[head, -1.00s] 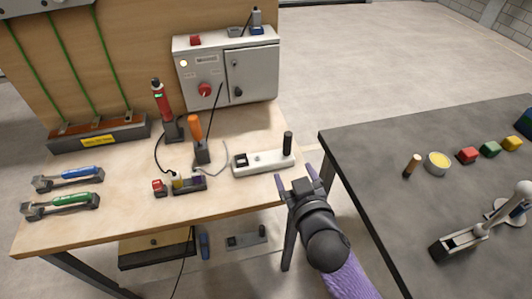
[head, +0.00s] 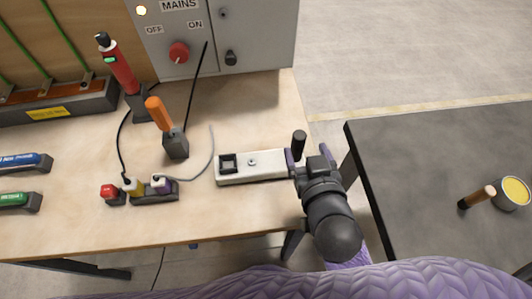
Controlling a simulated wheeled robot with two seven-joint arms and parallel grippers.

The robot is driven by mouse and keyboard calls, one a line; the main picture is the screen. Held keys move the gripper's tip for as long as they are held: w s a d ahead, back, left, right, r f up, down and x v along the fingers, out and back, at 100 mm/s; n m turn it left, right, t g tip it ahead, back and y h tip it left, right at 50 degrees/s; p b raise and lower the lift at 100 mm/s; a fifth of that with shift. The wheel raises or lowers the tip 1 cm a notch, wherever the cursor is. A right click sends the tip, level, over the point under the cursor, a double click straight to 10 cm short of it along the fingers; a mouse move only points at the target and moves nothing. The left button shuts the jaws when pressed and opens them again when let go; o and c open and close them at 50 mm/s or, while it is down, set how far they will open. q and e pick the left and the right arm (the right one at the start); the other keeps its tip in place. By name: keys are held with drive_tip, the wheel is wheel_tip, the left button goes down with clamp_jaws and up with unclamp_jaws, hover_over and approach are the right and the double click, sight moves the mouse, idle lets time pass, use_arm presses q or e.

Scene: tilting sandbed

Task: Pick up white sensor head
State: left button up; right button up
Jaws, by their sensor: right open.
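A long white block (head: 245,168), the only white piece near my gripper that could be the sensor head, lies flat on the wooden bench. It has a black square socket at its left end and a small round screw near its middle. A black upright handle (head: 299,140) stands at its right end. My right gripper (head: 309,158) is open at that right end, its purple fingers near the handle. I cannot tell whether they touch it. The gripper hides part of the block's right end. My left gripper is not in view.
An orange-handled tool (head: 160,113) in a dark holder, a red tool (head: 120,70) and a small connector block (head: 155,190) with cables stand left of the block. A mains box (head: 215,35) is behind. A dark table (head: 430,170) stands to the right across a gap.

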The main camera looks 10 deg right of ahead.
sight(297, 133)
drive_tip(key=b+x, duration=0.1)
drive_tip(key=x, duration=0.5)
drive_tip(key=shift+w+a+f, duration=0.15)
drive_tip(key=shift+w+a, duration=0.05)
drive_tip(key=shift+w, duration=0.1)
clamp_jaws()
idle(0.9)
